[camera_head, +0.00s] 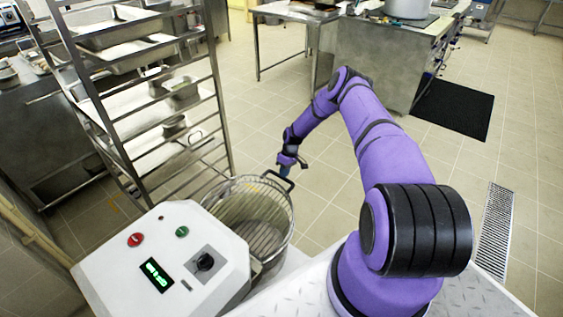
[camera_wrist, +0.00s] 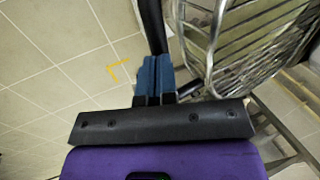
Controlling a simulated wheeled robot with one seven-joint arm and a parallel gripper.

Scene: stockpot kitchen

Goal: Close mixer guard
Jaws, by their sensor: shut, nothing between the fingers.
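The mixer (camera_head: 165,255) is a white housing with a red button, a green button, a dial and a lit green display. Its round wire guard (camera_head: 250,190) shows at the bowl, behind the housing, with a black handle (camera_head: 279,180) on its far right side. I cannot tell how far the guard is swung. My gripper (camera_head: 285,172) is at this handle. In the wrist view, my gripper's blue fingers (camera_wrist: 154,74) are shut together, with the black handle (camera_wrist: 152,25) right at their tips. The guard's wires (camera_wrist: 245,40) are to the right. Contact is unclear.
A metal tray rack (camera_head: 150,100) stands left of and behind the mixer. A steel counter (camera_head: 375,60) with a pot stands at the back. A black mat (camera_head: 452,108) and a floor drain (camera_head: 494,232) lie at right. The tiled floor beyond the guard is clear.

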